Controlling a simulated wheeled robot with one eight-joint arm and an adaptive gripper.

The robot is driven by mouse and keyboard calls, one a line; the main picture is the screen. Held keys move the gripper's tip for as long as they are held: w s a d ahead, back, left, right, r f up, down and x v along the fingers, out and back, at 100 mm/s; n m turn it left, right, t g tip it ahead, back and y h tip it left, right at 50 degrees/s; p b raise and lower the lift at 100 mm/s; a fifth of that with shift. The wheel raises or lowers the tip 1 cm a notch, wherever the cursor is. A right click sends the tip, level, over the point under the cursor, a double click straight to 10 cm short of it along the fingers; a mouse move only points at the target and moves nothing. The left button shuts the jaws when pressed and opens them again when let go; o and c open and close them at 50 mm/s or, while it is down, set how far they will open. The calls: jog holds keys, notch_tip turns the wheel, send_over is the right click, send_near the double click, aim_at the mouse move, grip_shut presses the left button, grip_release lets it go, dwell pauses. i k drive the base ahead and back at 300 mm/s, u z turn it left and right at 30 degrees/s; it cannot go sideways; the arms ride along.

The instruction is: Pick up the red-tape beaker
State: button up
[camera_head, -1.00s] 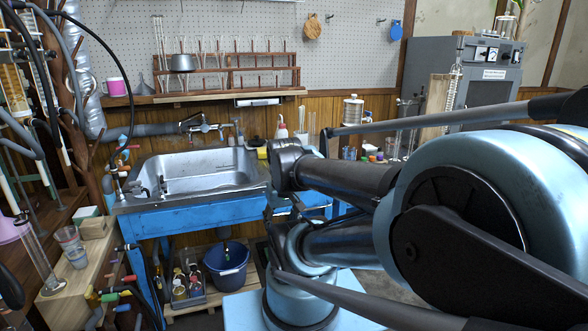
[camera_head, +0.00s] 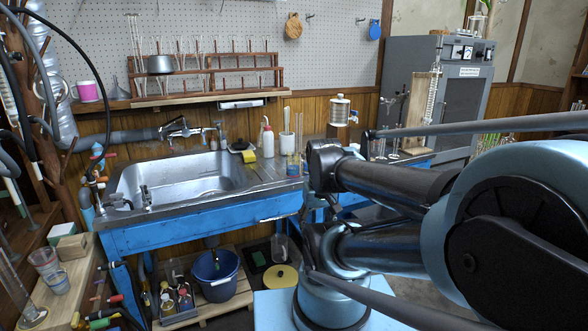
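Two small clear beakers stand on a light wooden surface (camera_head: 85,270) at the lower left. The rear beaker (camera_head: 43,260) has a reddish tint near its upper part. The front beaker (camera_head: 57,283) looks bluish. Both are too small to tell for sure which one bears red tape. My arm fills the right side and reaches toward the middle, well away from the beakers. I cannot make out my gripper's fingers, and nothing shows as held.
A metal sink (camera_head: 195,178) in a blue bench stands in the middle. Below it are a blue bucket (camera_head: 216,278) and a bottle carrier (camera_head: 178,305). Glass tubing and a tall cylinder (camera_head: 20,290) stand close to the beakers. A grey oven (camera_head: 450,100) stands at the back right.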

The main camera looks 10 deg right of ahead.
aim_at(293, 157)
jog(key=u, duration=0.65)
jog(key=k, duration=1.65)
jog(key=z, duration=1.15)
jog(key=i, duration=1)
